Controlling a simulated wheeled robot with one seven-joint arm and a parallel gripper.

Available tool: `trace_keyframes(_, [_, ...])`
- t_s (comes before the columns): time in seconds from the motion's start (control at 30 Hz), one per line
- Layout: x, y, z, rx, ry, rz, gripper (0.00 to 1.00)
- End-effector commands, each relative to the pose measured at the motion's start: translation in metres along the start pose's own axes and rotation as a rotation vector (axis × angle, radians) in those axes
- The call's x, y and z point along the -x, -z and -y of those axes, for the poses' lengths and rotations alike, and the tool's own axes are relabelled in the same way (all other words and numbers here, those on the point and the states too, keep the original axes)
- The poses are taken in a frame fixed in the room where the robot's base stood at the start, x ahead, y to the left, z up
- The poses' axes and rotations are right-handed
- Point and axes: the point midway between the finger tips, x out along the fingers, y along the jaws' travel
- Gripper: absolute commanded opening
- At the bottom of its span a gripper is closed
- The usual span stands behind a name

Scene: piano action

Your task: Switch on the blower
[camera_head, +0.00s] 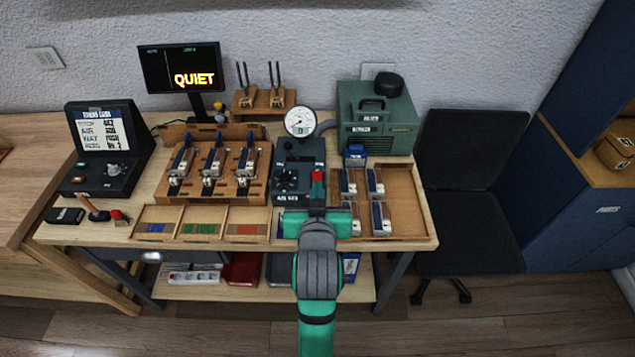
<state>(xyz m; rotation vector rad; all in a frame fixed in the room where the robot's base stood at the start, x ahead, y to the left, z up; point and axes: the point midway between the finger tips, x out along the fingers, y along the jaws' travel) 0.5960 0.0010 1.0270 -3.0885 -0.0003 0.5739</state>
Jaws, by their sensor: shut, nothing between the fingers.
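A green box-shaped machine (378,122) with a dark handle and a round black cap stands at the back right of the bench; its small labels are hard to read, and I take it to be the blower. In front and to its left is a dark blue-grey unit (287,158) with a black knob (285,178) and a round white dial gauge (300,122). A red part (318,177) shows at this unit's right side. My gripper (317,207) is shut and empty, just in front of the red part; I cannot tell whether they touch.
A wooden rack with several key actions (211,188) stands to the left. A tray (405,190) with several more parts lies to the right. A monitor (180,68) reads "QUIET". A black console (100,145) stands far left. A dark chair (470,225) stands right of the bench.

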Motion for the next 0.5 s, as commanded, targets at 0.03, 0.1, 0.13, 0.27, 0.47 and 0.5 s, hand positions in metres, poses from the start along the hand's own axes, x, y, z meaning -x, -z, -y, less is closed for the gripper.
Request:
trace_keyframes(0.03, [0.0,0.0,0.0,0.0,0.0,0.0,0.0])
trace_keyframes(0.1, [-0.002,0.0,0.0,0.0,0.0,0.001,0.0])
trace_keyframes(0.13, [-0.004,0.0,0.0,0.0,0.0,0.001,0.0])
trace_keyframes(0.27, [-0.018,-0.001,0.0,0.0,0.0,0.001,0.0])
trace_keyframes(0.47, [-0.053,0.0,0.0,-0.001,0.0,0.001,0.0])
trace_keyframes(0.5, [-0.061,0.0,0.0,-0.001,0.0,0.001,0.0])
